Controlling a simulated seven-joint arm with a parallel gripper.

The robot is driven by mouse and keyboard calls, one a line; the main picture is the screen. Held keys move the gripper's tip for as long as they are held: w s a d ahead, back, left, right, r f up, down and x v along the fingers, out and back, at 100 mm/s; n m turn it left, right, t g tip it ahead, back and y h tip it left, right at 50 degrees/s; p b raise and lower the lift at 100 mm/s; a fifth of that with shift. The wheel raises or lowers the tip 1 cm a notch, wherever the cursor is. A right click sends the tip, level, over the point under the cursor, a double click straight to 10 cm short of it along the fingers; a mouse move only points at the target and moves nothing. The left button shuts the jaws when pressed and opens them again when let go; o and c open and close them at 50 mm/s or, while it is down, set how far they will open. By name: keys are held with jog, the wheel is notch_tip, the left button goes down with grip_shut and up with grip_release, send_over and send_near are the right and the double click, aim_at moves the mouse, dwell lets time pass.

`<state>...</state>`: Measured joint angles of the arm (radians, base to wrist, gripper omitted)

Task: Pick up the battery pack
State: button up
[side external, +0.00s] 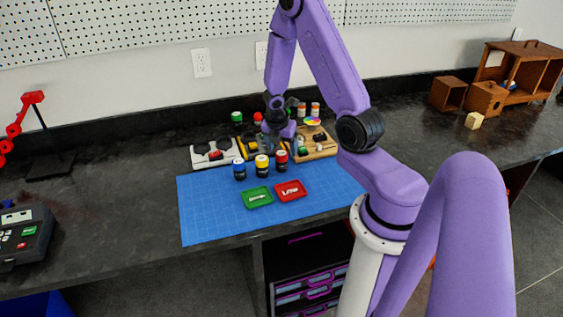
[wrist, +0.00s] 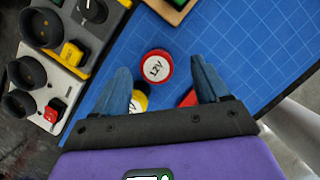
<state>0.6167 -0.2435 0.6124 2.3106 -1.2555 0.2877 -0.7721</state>
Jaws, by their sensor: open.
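Which object is the battery pack is not certain. A round red-edged can with a white top marked "12V" (wrist: 157,66) shows between my fingertips in the wrist view. It appears to be the red-topped can (side external: 281,158) on the blue mat in the side view. A yellow can (side external: 262,166) and a blue can (side external: 239,170) stand to its left. The yellow can (wrist: 139,101) is partly hidden by my left finger in the wrist view. My gripper (wrist: 163,72) is open and empty, over the red can; its height above it is hard to tell.
A green tray (side external: 257,197) and a red tray (side external: 290,190) lie in front of the cans on the blue mat (side external: 208,217). Holders with black round sockets (side external: 213,153) and a wooden tray (side external: 325,150) stand behind. The mat's right side is clear.

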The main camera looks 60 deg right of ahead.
aim_at(281, 153)
jog(key=shift+w+a+x, duration=0.1)
jog(key=shift+w+x, duration=0.05)
jog(key=shift+x, duration=1.25)
jog(key=shift+w+a+x, duration=0.1)
jog(key=shift+x, duration=1.3)
jog(key=c, duration=1.2)
